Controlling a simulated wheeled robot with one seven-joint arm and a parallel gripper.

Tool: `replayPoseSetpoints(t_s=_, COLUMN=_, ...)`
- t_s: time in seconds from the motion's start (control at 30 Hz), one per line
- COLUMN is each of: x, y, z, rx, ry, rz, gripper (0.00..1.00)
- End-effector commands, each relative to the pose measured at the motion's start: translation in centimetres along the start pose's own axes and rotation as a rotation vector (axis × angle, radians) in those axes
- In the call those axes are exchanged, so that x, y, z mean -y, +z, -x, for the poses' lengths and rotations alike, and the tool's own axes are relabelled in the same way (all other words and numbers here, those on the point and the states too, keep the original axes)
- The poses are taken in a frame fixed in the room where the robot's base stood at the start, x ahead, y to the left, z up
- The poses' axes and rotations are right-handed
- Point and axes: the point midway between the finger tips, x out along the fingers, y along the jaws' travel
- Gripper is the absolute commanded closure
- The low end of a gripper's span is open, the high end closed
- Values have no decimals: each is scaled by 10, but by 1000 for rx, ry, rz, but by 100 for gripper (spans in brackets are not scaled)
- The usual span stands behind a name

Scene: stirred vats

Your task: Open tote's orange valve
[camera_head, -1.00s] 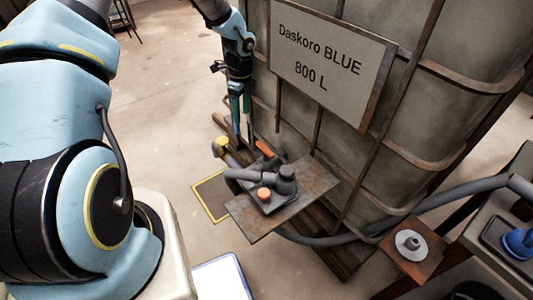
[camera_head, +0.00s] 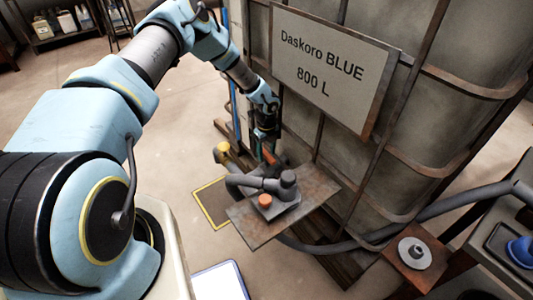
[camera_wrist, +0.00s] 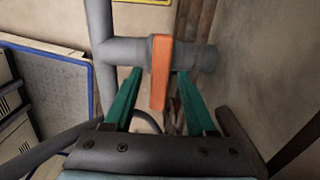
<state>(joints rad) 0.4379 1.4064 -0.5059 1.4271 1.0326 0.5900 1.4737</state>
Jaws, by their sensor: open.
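The tote (camera_head: 310,110) is a large caged container with a sign reading "Daskoro BLUE 800 L". Its orange valve handle (camera_head: 268,154) shows low at the tote's front, partly hidden by my gripper (camera_head: 264,140). In the wrist view the orange handle (camera_wrist: 160,75) lies across a grey pipe (camera_wrist: 195,55) and points down toward me. My gripper also shows in the wrist view (camera_wrist: 158,80), with its two green fingers apart, one on each side of the handle. Whether a finger touches the handle I cannot tell.
A metal plate (camera_head: 322,190) below the sign carries a grey pump with an orange knob (camera_head: 265,200). A grey hose (camera_head: 440,205) runs right. A rusty stand with a grey disc (camera_head: 413,252) and a blue object (camera_head: 522,250) are at right. Floor at left is open.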

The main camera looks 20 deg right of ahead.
Motion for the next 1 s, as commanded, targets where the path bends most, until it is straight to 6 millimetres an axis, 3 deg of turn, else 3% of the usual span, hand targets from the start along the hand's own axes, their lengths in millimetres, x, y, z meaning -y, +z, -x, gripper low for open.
replayPoseSetpoints(t_s=0.17, x=0, y=0, z=-11, rx=0, ry=0, rz=0, gripper=44)
replayPoseSetpoints(t_s=0.43, x=0, y=0, z=-12, rx=1, ry=0, rz=0, gripper=44)
replayPoseSetpoints(t_s=0.93, x=0, y=0, z=-12, rx=0, ry=0, rz=1, gripper=99)
replayPoseSetpoints(t_s=1.0, x=0, y=0, z=-12, rx=0, ry=0, rz=1, gripper=100)
